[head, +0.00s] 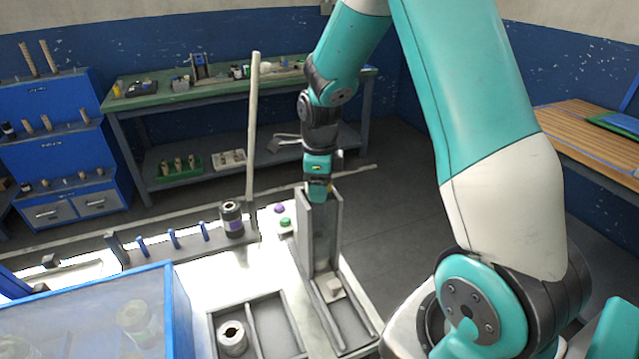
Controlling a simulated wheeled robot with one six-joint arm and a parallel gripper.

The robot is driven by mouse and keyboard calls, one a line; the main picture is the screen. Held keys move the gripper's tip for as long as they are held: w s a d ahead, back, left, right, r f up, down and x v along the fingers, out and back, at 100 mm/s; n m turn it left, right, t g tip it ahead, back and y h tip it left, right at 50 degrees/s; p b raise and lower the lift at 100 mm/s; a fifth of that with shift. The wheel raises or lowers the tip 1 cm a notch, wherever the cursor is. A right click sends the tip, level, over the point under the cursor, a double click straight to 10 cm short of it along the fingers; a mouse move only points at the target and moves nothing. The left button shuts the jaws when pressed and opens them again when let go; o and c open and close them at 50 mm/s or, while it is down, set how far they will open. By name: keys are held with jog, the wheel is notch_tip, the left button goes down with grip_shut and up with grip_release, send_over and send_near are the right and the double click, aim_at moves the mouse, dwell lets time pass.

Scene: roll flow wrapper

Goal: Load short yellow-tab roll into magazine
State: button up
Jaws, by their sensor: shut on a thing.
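The magazine (305,238) is a tall, narrow grey upright channel standing on the white machine top. My gripper (318,196) points down at the top opening of the magazine. It is shut on the short yellow-tab roll, which is mostly hidden by the fingers and the magazine walls; only a small yellowish spot shows beside the fingers. How deep the roll sits in the channel cannot be told.
A grey tray (268,312) with a pale roll (232,338) lies in front. A dark roll with a purple band (232,220) stands left, near a tall pale post (252,130). A blue-framed clear cover (90,310) fills the lower left. Green and purple buttons sit beside the magazine.

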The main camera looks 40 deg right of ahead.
jog(key=shift+f, duration=0.15)
jog(key=o, duration=1.1)
notch_tip(320, 180, up, 17)
jog(key=shift+r+b, duration=0.2)
jog(key=shift+b, duration=0.5)
